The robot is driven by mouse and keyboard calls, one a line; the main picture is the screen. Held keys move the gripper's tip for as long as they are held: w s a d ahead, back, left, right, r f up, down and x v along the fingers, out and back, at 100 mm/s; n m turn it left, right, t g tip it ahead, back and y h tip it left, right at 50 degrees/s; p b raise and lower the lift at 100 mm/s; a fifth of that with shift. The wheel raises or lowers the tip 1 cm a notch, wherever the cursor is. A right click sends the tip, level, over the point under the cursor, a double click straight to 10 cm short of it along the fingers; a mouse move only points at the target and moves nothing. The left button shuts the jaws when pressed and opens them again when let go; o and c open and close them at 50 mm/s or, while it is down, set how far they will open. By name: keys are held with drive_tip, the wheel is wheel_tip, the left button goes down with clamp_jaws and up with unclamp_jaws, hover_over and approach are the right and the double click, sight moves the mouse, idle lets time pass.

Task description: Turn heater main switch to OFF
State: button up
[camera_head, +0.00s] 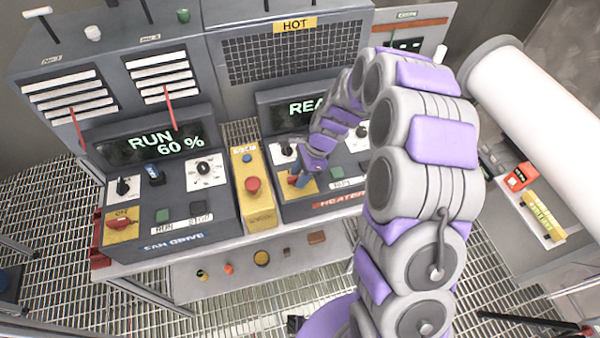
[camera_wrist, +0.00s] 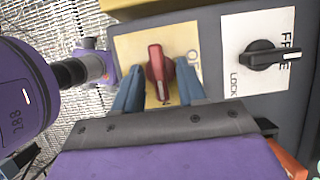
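The heater main switch is a red rotary knob (camera_wrist: 157,66) on a pale yellow plate (camera_wrist: 129,47) in the wrist view. Part of a label reading "OF" shows on the plate to the right of the knob. My gripper (camera_wrist: 158,80) is open, with one blue finger on each side of the knob and a gap to it on both sides. In the head view my gripper (camera_head: 301,179) is at the left front of the heater console (camera_head: 290,212), over its yellow plate, and hides the knob.
A black LOCK/FREE knob (camera_wrist: 268,55) sits right of the switch in the wrist view. In the head view, a yellow box with a red button (camera_head: 252,184) stands close left of my gripper. The fan drive console (camera_head: 175,225) is further left, and a white pipe (camera_head: 530,110) is at right.

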drive_tip(key=shift+a, duration=0.1)
clamp_jaws()
drive_tip(key=shift+n, duration=0.4)
drive_tip(key=shift+w+n+g, duration=0.1)
drive_tip(key=shift+n+g, duration=0.3)
drive_tip(key=shift+n, duration=0.3)
drive_tip(key=shift+n+g+h, duration=0.3)
drive_tip(key=shift+n+h, duration=0.1)
drive_tip(key=shift+n, duration=0.4)
drive_tip(key=n+g+h, duration=0.1)
drive_tip(key=n, duration=0.3)
drive_tip(key=shift+a+n+b, duration=0.1)
drive_tip(key=shift+n+b, duration=0.2)
drive_tip(key=n+h, duration=0.1)
drive_tip(key=n, duration=0.1)
drive_tip(key=n+h, duration=0.1)
drive_tip(key=n, duration=0.2)
drive_tip(key=shift+a+g+b, duration=0.15)
drive_tip(key=shift+g+b, duration=0.15)
drive_tip(key=shift+g, duration=0.1)
drive_tip(key=shift+f+n+h, duration=0.1)
drive_tip(key=shift+n+h, duration=0.8)
drive_tip(key=shift+n, duration=1.3)
